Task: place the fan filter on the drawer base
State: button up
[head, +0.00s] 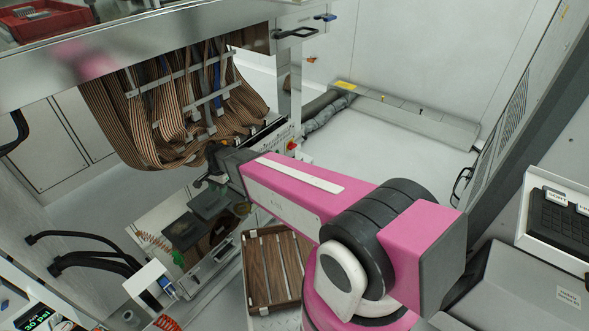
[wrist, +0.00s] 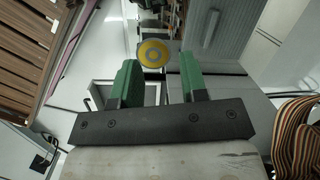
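I cannot clearly pick out the fan filter or the drawer base in either view. Two dark flat squarish pieces lie on the bench in the head view, a rear one (head: 210,203) and a front one (head: 184,231); I cannot tell whether either is the filter. My gripper (wrist: 158,68) shows two green fingers in the wrist view, set wide apart with nothing held between them. A yellow and grey disc (wrist: 153,53) appears past the fingertips, apart from them. In the head view my arm reaches left towards the ribbon cables, and its fingers are hard to make out.
A bundle of brown ribbon cables (head: 165,115) hangs left of my arm's end, close to it. A wooden slatted crate (head: 249,272) stands below my arm. A red tray (head: 45,18) sits at upper left. White floor (head: 385,150) lies open beyond my arm.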

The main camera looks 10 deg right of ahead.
jog(key=s+d+r+n, duration=0.2)
jog(key=d+r, duration=0.2)
jog(key=d, duration=0.6)
jog(key=s+d+r+n+h, duration=0.1)
jog(key=s+d+r+n, duration=0.1)
jog(key=d, duration=0.9)
jog(key=s+d+r+n+t, duration=0.1)
jog(key=s+d+r+n, duration=0.2)
jog(key=d+r, duration=0.3)
jog(key=d, duration=0.5)
jog(key=shift+s+h, duration=0.15)
jog(key=shift+h, duration=0.25)
